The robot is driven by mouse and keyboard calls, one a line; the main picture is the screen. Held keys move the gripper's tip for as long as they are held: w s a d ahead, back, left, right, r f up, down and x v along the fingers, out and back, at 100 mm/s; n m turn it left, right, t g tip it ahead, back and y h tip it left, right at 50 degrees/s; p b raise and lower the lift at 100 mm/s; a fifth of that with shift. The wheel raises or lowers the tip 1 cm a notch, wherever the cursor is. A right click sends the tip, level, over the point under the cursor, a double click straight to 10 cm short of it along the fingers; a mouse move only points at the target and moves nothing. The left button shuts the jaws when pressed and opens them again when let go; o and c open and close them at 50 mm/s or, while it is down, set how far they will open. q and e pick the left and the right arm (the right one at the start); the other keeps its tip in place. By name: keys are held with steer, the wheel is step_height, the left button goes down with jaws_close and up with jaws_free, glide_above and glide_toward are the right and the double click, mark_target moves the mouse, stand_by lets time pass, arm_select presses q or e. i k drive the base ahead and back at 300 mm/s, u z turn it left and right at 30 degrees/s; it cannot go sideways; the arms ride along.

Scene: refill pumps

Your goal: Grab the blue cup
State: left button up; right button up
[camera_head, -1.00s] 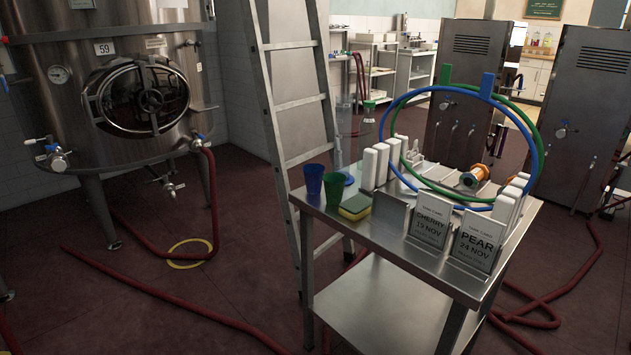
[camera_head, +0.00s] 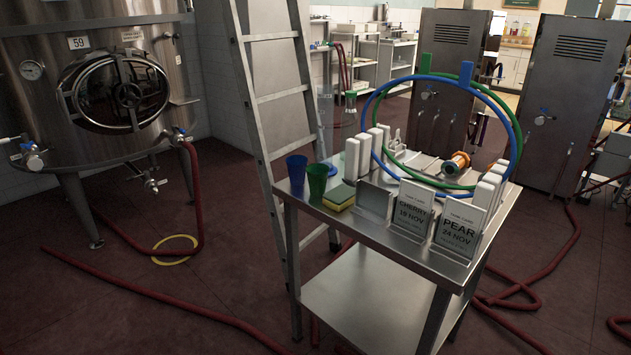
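The blue cup (camera_head: 297,175) stands upright at the left end of the steel table (camera_head: 345,222). A green cup (camera_head: 317,183) stands just to its right and a little nearer to me, seeming to overlap its edge in the view. Neither of my grippers is in the head view.
A yellow and green sponge (camera_head: 339,198) lies right of the cups. White blocks, blue and green hoops (camera_head: 517,160) and two cards, CHERRY (camera_head: 412,215) and PEAR (camera_head: 459,232), fill the table. A ladder (camera_head: 262,110) stands behind. Red hoses (camera_head: 150,295) cross the floor.

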mark_target(297, 171)
steer(key=u, duration=1.35)
steer(key=i, duration=3.8)
steer(key=z, duration=2.65)
